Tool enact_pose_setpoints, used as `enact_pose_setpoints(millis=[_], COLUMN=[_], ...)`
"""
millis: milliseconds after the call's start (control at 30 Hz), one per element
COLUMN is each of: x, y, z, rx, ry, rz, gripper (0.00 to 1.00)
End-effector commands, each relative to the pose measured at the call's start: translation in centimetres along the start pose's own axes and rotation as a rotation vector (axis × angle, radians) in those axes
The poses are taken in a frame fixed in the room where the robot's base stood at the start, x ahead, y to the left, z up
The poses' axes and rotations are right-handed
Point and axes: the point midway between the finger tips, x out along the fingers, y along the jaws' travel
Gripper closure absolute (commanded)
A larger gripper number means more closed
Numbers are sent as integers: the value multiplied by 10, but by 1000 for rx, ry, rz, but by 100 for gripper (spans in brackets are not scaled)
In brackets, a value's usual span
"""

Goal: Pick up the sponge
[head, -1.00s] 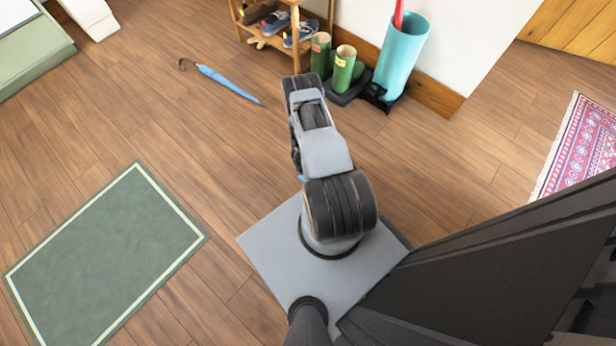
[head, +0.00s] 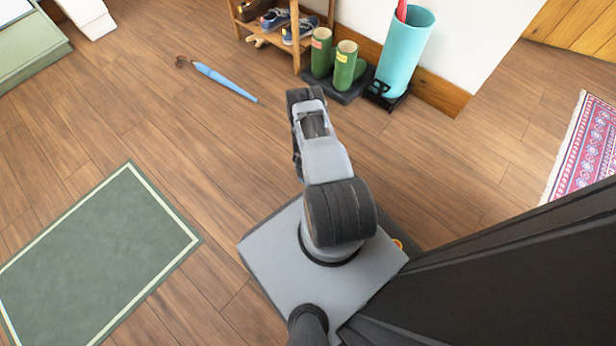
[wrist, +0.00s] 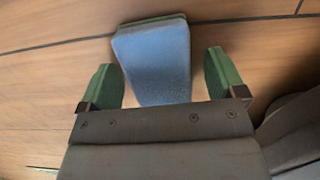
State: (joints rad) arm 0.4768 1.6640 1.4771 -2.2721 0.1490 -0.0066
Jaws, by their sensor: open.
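The sponge (wrist: 155,62) shows in the wrist view as a blue block with a green layer along its far edge. It lies on the wooden floor. My gripper (wrist: 160,68) is open, with one green-padded finger on each side of the sponge. A gap shows between the sponge and the right finger; the left finger is very close to its edge, and I cannot tell whether they touch. The sponge reaches beyond both fingertips in the picture. In the head view I cannot make out the sponge or the gripper's fingers; my arm covers that area.
A blue umbrella (head: 225,82) lies on the floor ahead. Green boots (head: 345,66) on a dark tray and a turquoise stand (head: 402,52) are against the wall, beside a wooden shoe rack (head: 302,38). A green mat (head: 95,255) lies left. Open floor surrounds my arm.

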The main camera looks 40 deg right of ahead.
Motion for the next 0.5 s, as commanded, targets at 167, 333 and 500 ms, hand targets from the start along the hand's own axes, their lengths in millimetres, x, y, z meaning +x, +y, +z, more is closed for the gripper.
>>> enact_pose_setpoints(millis=[167, 333, 500], x=[-1, -1, -1], y=[0, 0, 0], z=[0, 0, 0], rx=[0, 0, 0], ry=[0, 0, 0], rz=[0, 0, 0], gripper=[11, 25, 41])
